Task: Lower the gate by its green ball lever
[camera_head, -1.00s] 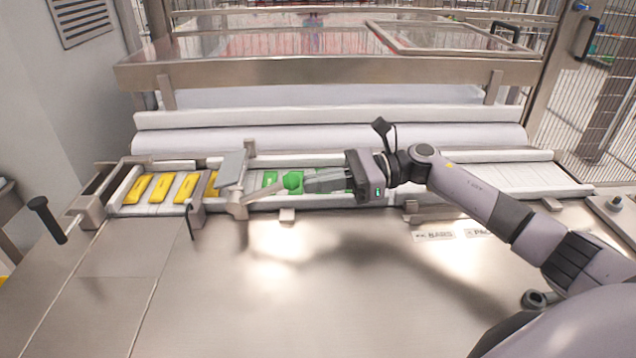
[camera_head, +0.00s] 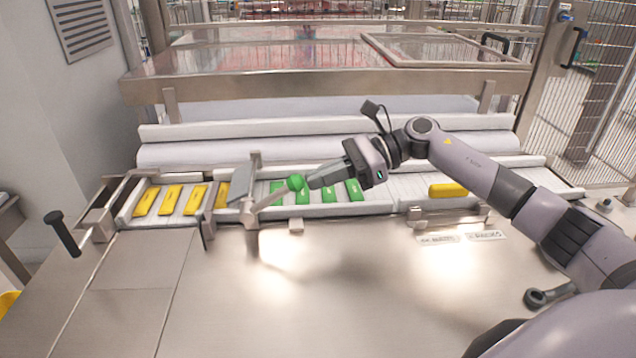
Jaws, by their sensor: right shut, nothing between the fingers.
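The green ball (camera_head: 296,182) sits at the end of a pale lever arm that slants up to the right from a bracket on the conveyor's front edge. The gate (camera_head: 240,184), a grey plate, stands tilted over the conveyor just left of the ball. My right gripper (camera_head: 312,182) reaches in from the right, shut and empty. Its fingertips are at the ball's right side, touching it or very close; I cannot tell which. My left gripper is out of view.
Yellow bars (camera_head: 170,200) lie left of the gate and green bars (camera_head: 329,194) right of it. A single yellow bar (camera_head: 448,190) lies farther right. A black-handled lever (camera_head: 64,233) stands at the left.

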